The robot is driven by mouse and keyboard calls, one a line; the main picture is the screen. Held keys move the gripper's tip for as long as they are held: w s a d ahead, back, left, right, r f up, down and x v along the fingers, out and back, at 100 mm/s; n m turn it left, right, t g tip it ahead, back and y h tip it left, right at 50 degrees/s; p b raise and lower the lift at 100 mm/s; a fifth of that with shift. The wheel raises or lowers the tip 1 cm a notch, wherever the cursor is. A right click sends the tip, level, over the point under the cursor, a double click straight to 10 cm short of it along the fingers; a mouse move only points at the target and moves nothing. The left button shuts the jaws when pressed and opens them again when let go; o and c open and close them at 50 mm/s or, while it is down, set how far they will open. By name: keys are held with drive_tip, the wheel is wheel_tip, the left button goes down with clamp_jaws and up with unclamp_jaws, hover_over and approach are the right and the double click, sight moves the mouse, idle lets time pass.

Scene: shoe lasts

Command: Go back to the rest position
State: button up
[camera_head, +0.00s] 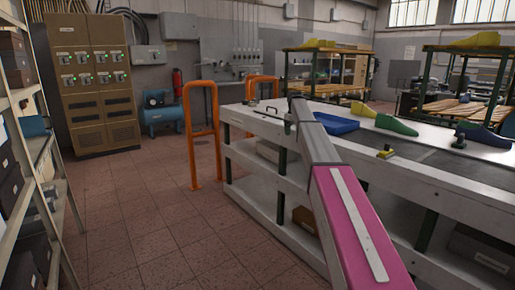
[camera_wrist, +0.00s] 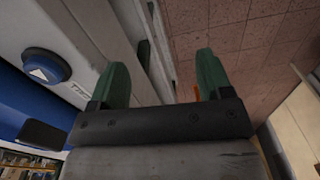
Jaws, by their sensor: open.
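My gripper shows in the wrist view (camera_wrist: 162,78) with its two green fingers wide apart and nothing between them. Tiled floor and a pale edge lie behind the fingers. In the head view my arm reaches forward over the near side of the long workbench (camera_head: 255,118), and my gripper (camera_head: 289,118) is at its far end, small and partly hidden by the arm. A green shoe last (camera_head: 397,126), a yellow one (camera_head: 363,109) and a dark blue one (camera_head: 484,135) lie on the bench, apart from my gripper.
Orange guard rails (camera_head: 203,130) stand past the bench. A loaded shelf (camera_head: 45,170) lines the left side. The tiled floor (camera_head: 150,225) between shelf and bench is clear.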

drive_tip(key=s+f+m, duration=0.3)
drive_tip(key=s+f, duration=2)
drive_tip(key=s+f+m, duration=0.1)
drive_tip(key=s+f, duration=0.3)
drive_tip(key=s, duration=0.5)
drive_tip(key=s+f+m, duration=0.1)
drive_tip(key=s+f, duration=0.3)
drive_tip(key=s, duration=0.5)
drive_tip(key=s+f+m, duration=0.1)
drive_tip(key=s+f, duration=0.4)
drive_tip(key=s, duration=0.5)
drive_tip(key=shift+a, duration=0.15)
